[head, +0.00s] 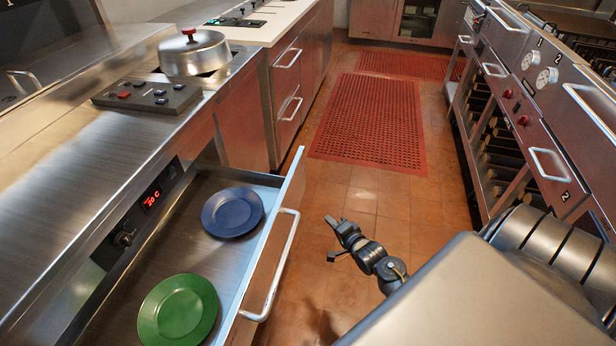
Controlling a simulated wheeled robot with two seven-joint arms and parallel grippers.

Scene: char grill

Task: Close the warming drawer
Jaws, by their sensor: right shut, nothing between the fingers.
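The warming drawer (262,262) is pulled out from the steel counter on the left in the head view. Its front panel carries a long pale bar handle (281,265). A blue plate (232,212) and a green plate (178,309) lie flat inside it. My right gripper (338,240) is shut and empty. It is over the floor to the right of the drawer front, apart from the handle. My left gripper is not in view.
A control panel with a red display (152,198) is on the counter front beside the drawer. A lidded steel pot (194,52) stands on the counter. Red mats (370,122) lie on the tiled aisle, with a steel range (540,110) along the right.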

